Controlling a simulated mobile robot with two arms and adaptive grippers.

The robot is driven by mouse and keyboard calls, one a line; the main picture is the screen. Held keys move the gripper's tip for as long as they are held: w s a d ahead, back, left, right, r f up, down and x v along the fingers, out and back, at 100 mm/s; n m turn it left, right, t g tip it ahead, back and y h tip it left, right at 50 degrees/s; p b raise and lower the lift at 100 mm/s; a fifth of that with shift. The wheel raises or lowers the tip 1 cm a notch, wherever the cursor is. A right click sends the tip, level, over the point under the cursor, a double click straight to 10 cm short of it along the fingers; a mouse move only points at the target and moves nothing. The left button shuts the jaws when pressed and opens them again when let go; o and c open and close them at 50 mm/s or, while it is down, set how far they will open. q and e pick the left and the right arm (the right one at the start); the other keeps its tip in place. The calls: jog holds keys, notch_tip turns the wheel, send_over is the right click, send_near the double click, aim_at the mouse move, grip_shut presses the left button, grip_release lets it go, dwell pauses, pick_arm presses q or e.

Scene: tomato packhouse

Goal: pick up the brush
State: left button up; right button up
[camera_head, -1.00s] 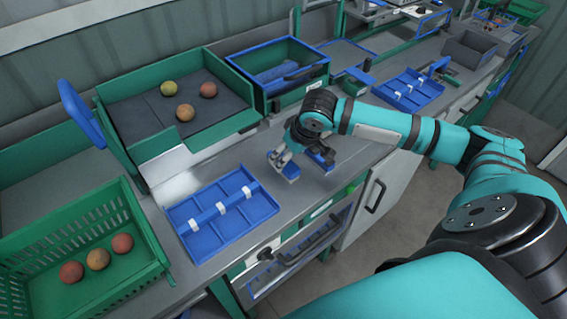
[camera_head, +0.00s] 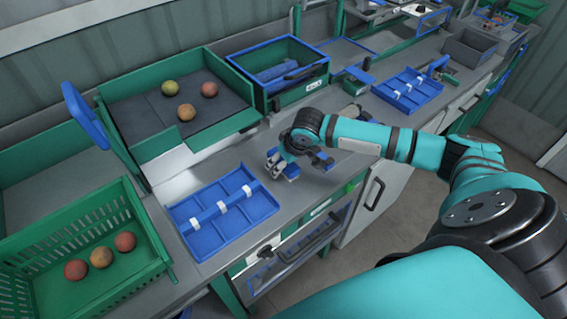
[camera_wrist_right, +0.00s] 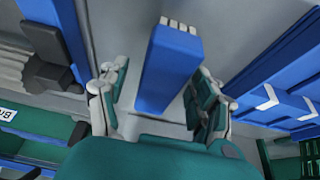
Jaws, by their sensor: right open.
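The brush (camera_wrist_right: 168,70) is a blue block with pale bristle tufts at one end. It lies on the grey bench top, and in the head view a small blue part of it (camera_head: 291,172) shows under my right gripper. My right gripper (camera_head: 298,162) is over the bench, right of the blue divided tray. In the right wrist view the open fingers (camera_wrist_right: 162,73) stand on either side of the brush, with a visible gap on the left. Whether the right finger touches it I cannot tell. My left gripper is not in view.
The blue divided tray (camera_head: 205,234) with white clips lies left of the gripper. Behind stand a green sorting tray (camera_head: 225,130) with tomatoes and a blue-green bin (camera_head: 305,88). A green crate (camera_head: 130,285) with tomatoes is front left. Another blue tray (camera_head: 420,100) is farther right.

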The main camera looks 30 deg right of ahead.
jog(key=shift+f+p, duration=0.25)
jog(key=shift+p, duration=0.05)
dwell(0.4)
jog(key=c, duration=1.3)
